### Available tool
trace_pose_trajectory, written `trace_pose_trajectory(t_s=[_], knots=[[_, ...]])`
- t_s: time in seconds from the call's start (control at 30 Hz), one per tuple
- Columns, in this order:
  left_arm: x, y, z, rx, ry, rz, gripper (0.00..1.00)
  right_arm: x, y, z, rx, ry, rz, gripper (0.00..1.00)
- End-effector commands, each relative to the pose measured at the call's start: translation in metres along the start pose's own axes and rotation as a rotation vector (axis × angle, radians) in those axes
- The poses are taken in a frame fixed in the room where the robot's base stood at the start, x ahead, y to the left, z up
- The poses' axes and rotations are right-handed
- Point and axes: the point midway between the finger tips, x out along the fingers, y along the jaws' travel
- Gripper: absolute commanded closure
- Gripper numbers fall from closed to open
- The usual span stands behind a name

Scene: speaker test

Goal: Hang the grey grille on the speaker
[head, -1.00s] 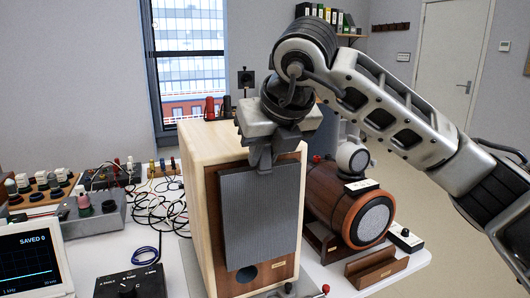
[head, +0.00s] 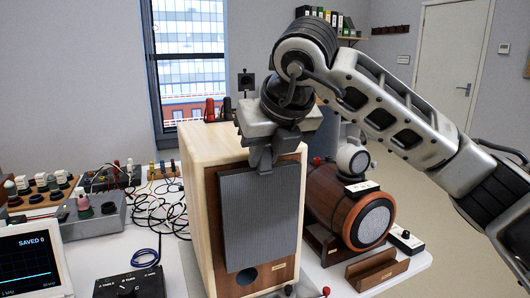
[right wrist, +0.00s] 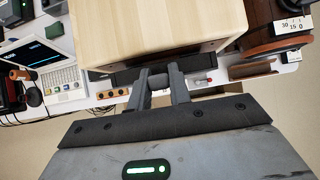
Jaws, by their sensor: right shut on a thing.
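The grey grille (head: 262,215) is a flat ribbed panel. It hangs upright from my right gripper (head: 262,165), in front of the wooden speaker's (head: 205,170) dark brown front. The gripper is shut on the grille's top edge. A round port and a small label show on the speaker below the grille. I cannot tell whether the grille touches the speaker. In the right wrist view, the fingers (right wrist: 158,82) reach down in front of the speaker's pale top (right wrist: 155,30). My left gripper is not in view.
A wooden cylinder with a round grey face (head: 350,210) lies right of the speaker, with a small wooden stand (head: 377,270) before it. A screen (head: 32,262), a black knob box (head: 130,285) and loose cables (head: 155,210) are on the left.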

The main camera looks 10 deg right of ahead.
Motion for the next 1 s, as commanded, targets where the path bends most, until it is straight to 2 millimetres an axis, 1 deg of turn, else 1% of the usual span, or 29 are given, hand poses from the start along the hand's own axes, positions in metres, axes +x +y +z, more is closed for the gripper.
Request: trace_pose_trajectory(t_s=[1.0], knots=[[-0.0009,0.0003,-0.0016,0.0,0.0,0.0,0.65,0.0045,0.0003,0.007,0.0,-0.001,0.001,1.0]])
